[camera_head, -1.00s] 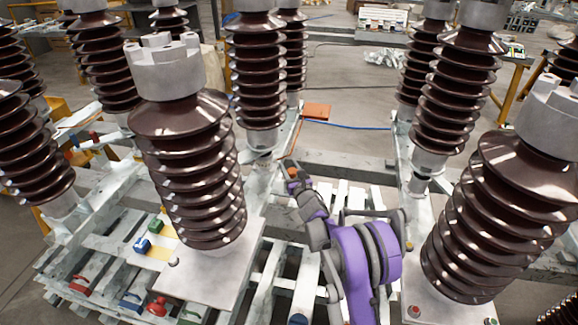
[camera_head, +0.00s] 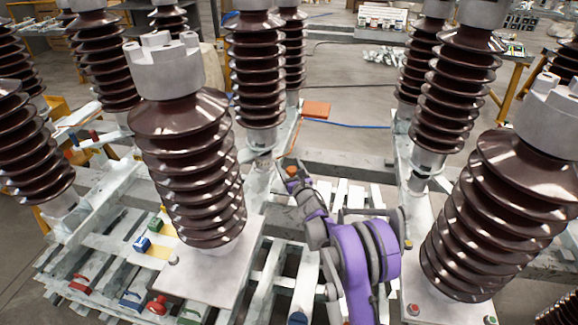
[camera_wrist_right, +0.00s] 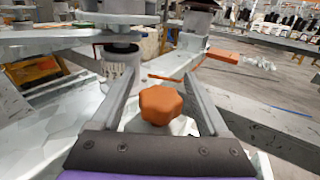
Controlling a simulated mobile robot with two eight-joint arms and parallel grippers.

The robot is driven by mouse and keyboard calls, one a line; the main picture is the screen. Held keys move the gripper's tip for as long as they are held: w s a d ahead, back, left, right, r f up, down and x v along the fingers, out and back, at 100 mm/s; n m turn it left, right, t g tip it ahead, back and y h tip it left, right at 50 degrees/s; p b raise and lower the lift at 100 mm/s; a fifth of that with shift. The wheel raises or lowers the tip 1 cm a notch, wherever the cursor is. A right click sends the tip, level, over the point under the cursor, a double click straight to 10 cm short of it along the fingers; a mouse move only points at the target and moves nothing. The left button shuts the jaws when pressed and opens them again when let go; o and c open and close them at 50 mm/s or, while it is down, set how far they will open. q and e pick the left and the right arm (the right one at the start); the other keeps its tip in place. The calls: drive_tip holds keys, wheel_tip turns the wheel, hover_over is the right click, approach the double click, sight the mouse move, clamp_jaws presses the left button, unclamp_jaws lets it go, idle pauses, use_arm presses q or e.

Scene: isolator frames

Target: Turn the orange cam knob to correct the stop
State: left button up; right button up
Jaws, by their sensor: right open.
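The orange cam knob (camera_wrist_right: 161,104) is a lobed knob in the middle of the right wrist view. In the head view the orange knob (camera_head: 292,171) shows small, just beyond the end of my purple and grey right arm. My right gripper (camera_wrist_right: 161,76) is open, with one finger on each side of the knob. A gap shows between the knob and each finger; I see no clear contact. The right gripper also shows small in the head view (camera_head: 293,183). The stop cannot be made out. My left gripper is not in view.
Tall brown ribbed insulators (camera_head: 190,165) stand close on both sides of my right arm. Pale metal beams and slats (camera_head: 270,270) lie below. Red, blue and green small parts (camera_head: 157,305) sit at lower left. An orange flat piece (camera_head: 316,110) lies behind.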

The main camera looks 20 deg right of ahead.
sight(294, 174)
drive_tip(key=s, duration=0.7)
drive_tip(key=s+a, duration=0.1)
drive_tip(key=s, duration=0.2)
drive_tip(key=shift+s+b, duration=0.35)
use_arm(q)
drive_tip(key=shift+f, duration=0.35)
